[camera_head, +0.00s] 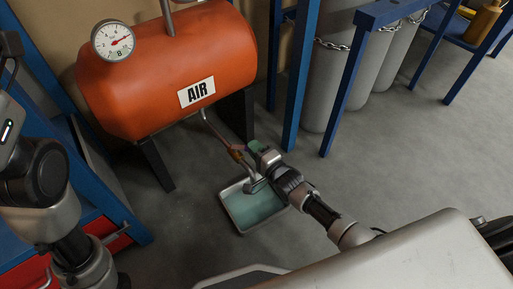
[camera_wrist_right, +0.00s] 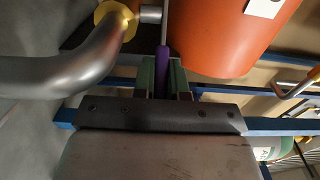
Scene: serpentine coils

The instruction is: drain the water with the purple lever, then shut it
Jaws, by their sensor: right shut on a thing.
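The orange AIR tank (camera_head: 170,70) has a drain pipe with a brass valve (camera_head: 236,154) below it. My right gripper (camera_head: 256,150) is at this valve. In the right wrist view the green fingers of my right gripper (camera_wrist_right: 163,82) are shut on the purple lever (camera_wrist_right: 161,58), which runs up between them. A grey bent spout (camera_wrist_right: 70,72) with a yellow collar (camera_wrist_right: 116,20) is beside the lever. A metal tray (camera_head: 226,192) with greenish water (camera_head: 256,207) stands on the floor below the valve. Any stream from the spout is not discernible. My left gripper is outside the view.
A pressure gauge (camera_head: 113,40) is on the tank's left end. Blue frame posts (camera_head: 299,75) and chained grey cylinders (camera_head: 335,75) stand to the right. A blue and red cabinet (camera_head: 110,243) is at the left. The grey floor (camera_head: 400,150) at the right is clear.

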